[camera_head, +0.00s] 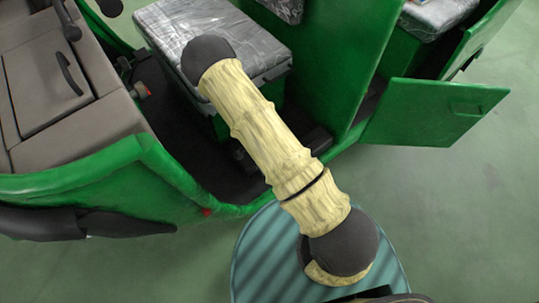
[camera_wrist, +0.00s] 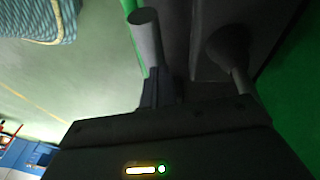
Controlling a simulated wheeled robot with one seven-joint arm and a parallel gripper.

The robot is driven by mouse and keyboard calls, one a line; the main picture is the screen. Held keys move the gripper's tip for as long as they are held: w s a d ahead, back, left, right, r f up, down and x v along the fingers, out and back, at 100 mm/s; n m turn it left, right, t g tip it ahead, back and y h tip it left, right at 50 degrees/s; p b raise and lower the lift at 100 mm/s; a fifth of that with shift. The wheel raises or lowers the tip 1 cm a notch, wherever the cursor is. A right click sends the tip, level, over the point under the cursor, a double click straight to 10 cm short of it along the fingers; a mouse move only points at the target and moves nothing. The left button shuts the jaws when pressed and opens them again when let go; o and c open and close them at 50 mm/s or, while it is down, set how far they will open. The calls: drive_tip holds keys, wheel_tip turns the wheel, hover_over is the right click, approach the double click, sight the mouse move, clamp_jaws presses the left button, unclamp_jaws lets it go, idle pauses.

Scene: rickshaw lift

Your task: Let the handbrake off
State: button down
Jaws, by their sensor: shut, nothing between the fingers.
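In the wrist view a grey cylindrical grip (camera_wrist: 147,35) stands just past my gripper (camera_wrist: 160,88), whose dark fingers look shut and empty. The grip looks like a lever handle, perhaps the handbrake; its lower end is hidden behind the fingers, and I cannot tell if they touch. A dark round knob on a thin stalk (camera_wrist: 230,45) is to the right of it. In the head view my arm reaches over the green rickshaw (camera_head: 340,60), and my gripper is hidden. A small reddish knob (camera_head: 141,90) shows beside the grey seat; I cannot tell which control it is.
A green door panel (camera_head: 433,111) stands out at the right. The green floor (camera_head: 470,210) is clear at the lower right.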

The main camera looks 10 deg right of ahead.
drive_tip(key=a+p+v, duration=0.1)
drive_tip(key=p+v, duration=0.2)
drive_tip(key=v, duration=0.9)
drive_tip(key=shift+s+a+f, duration=0.25)
drive_tip(key=shift+s+a, duration=0.15)
drive_tip(key=shift+s, duration=0.1)
drive_tip(key=s+d+r+n+t+y, duration=0.1)
drive_tip(key=s+d+r+n, duration=0.25)
drive_tip(key=r, duration=0.55)
drive_tip(key=s+d+r+n+t+y+p, duration=0.1)
drive_tip(key=s+d+r+n, duration=0.25)
drive_tip(key=r, duration=0.55)
drive_tip(key=s+d+r+n+t+y, duration=0.1)
drive_tip(key=s+d+r+n, duration=0.2)
drive_tip(key=r, duration=0.7)
wheel_tip(320, 180, up, 20)
drive_tip(key=w+n+p, duration=0.1)
drive_tip(key=p, duration=1.9)
drive_tip(key=shift+a+f+p, duration=0.2)
drive_tip(key=shift+a+p, duration=0.1)
drive_tip(key=shift+p, duration=0.05)
